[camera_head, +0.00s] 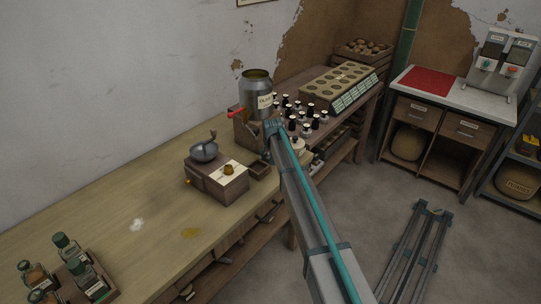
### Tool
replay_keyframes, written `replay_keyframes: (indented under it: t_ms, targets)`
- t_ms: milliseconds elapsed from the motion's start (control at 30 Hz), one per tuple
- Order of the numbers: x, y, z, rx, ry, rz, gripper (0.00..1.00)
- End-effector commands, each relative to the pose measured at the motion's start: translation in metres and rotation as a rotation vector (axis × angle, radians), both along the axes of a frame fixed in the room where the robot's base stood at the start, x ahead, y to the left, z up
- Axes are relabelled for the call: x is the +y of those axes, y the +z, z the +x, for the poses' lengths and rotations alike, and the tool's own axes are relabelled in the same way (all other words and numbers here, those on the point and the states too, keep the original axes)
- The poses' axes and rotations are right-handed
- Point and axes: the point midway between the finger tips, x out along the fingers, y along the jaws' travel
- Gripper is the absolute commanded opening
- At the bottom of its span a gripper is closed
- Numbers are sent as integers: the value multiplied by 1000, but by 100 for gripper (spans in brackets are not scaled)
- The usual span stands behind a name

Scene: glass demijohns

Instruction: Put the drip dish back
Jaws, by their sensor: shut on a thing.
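My arm reaches from the lower right to the back of the wooden bench. My gripper (267,151) is small and partly hidden at its far end, in front of the wooden stand. A small dark rectangular dish (259,171), which looks like the drip dish, is just below the gripper at the bench's front edge. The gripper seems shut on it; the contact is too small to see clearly. A grey metal canister (257,95) stands above, with a red handle (236,113) at its left.
A wooden mill (217,180) with a grey bowl is just left of the dish. Several dark bottles (305,118) stand behind the arm, near a holed rack (340,88). A bottle crate (70,278) is at lower left. The bench between is mostly clear.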

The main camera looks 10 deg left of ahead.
Motion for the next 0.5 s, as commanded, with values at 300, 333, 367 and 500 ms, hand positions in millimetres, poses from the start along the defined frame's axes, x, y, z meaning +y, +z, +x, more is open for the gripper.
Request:
replay_keyframes:
  t_ms: [300,333,367,500]
  targets:
    - [0,-3,0,0,0,0,78]
    - [0,-3,0,0,0,0,83]
    - [0,-3,0,0,0,0,84]
    - [0,-3,0,0,0,0,84]
